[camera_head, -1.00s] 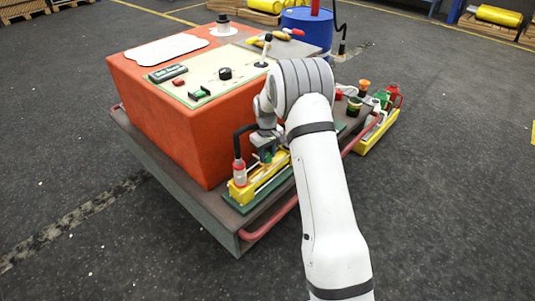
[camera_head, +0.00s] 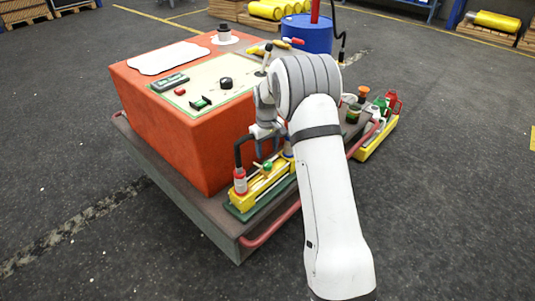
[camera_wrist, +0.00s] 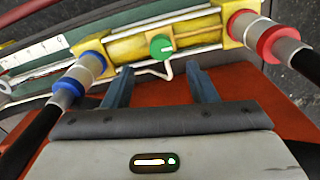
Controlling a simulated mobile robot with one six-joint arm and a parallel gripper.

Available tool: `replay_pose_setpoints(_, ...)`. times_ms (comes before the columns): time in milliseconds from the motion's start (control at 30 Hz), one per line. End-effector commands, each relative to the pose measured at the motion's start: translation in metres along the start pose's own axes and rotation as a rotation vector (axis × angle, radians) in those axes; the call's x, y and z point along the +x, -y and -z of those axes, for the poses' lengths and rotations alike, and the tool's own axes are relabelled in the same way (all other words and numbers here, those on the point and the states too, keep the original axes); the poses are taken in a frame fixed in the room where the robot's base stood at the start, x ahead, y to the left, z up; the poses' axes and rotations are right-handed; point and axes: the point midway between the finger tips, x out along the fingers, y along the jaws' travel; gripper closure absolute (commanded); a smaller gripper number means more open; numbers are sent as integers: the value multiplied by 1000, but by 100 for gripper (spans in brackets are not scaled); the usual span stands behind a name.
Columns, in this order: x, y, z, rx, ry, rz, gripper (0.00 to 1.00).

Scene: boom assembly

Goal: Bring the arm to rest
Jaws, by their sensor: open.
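My gripper (camera_wrist: 157,85) shows in the wrist view with its two fingers apart and nothing between them. Beyond the fingertips lies a yellow boom assembly (camera_wrist: 130,47) with a green knob (camera_wrist: 161,47), a red-collared hose end (camera_wrist: 268,38) and a blue-collared hose end (camera_wrist: 80,78). In the head view my gripper (camera_head: 265,146) hangs above the yellow assembly (camera_head: 250,192), beside the orange box. The assembly sits on a green base on the cart's edge. The green knob also shows there (camera_head: 267,166). My white arm hides part of the cart.
The orange console (camera_head: 165,130) stands on a grey cart (camera_head: 215,225) with red handrails. A yellow tray (camera_head: 378,138) with bottles and a red can is at the right. A blue drum (camera_head: 308,33) stands behind.

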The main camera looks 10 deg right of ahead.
Motion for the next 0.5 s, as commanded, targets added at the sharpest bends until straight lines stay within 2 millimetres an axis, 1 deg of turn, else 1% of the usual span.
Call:
replay_pose_setpoints(33,-5,0,0,0,0,0,48)
replay_pose_setpoints(133,-9,0,0,0,0,0,48)
replay_pose_setpoints(500,-9,0,0,0,0,0,48)
